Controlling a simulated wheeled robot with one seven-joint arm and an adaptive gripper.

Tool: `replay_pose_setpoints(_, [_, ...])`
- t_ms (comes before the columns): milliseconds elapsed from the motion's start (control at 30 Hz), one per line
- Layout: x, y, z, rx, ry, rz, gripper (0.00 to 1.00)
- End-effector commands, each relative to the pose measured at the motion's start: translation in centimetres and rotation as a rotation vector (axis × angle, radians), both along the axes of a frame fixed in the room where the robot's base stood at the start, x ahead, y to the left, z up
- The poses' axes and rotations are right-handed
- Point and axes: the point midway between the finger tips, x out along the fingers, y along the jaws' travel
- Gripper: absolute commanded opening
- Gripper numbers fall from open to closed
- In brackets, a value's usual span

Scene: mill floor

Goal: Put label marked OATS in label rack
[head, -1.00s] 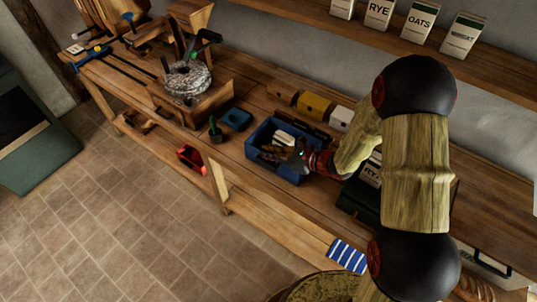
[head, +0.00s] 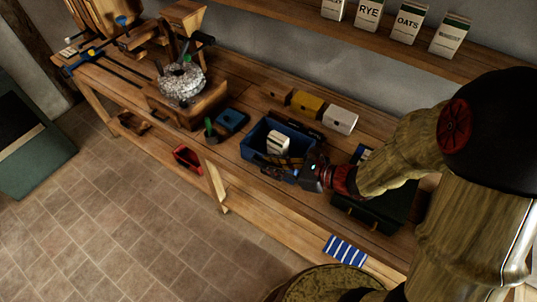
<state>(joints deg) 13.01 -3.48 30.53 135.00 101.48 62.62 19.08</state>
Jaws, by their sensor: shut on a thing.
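My gripper (head: 284,170) is at the near wall of the open blue bin (head: 249,150) on the bench. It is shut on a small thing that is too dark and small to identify. A pale, striped block or stack (head: 278,142) shows inside the bin, just behind the fingers; I cannot tell whether it touches them. No label marked OATS can be read on the bench. A carton marked OATS (head: 408,22) stands on the shelf above. I cannot make out the label rack for certain.
Brown, yellow (head: 306,104) and white (head: 340,120) boxes stand behind the bin. A small blue box (head: 232,120) and a stone mill (head: 182,83) are to its left. A dark green case (head: 378,208) is at its right.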

Motion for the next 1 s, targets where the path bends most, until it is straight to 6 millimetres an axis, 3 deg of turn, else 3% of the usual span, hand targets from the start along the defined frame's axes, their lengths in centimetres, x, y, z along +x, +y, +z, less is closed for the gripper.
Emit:
replay_pose_setpoints(200, [-0.9, -0.1, 0.3, 0.0, 0.001, 0.0, 0.0])
replay_pose_setpoints(333, [0.3, -1.1, -0.1, 0.0, 0.001, -0.053, 0.0])
replay_pose_setpoints(467, [4.0, -3.7, -0.2, 0.001, -0.001, -0.184, 0.0])
replay_pose_setpoints(700, [12.9, -11.1, -1.5, 0.001, -0.002, -0.533, 0.0])
replay_pose_setpoints(867, [16.5, -14.3, -2.4, 0.002, -0.002, -0.686, 0.0])
replay_pose_setpoints(1000, [17.4, -14.6, -3.1, 0.001, 0.0, -0.709, 0.0])
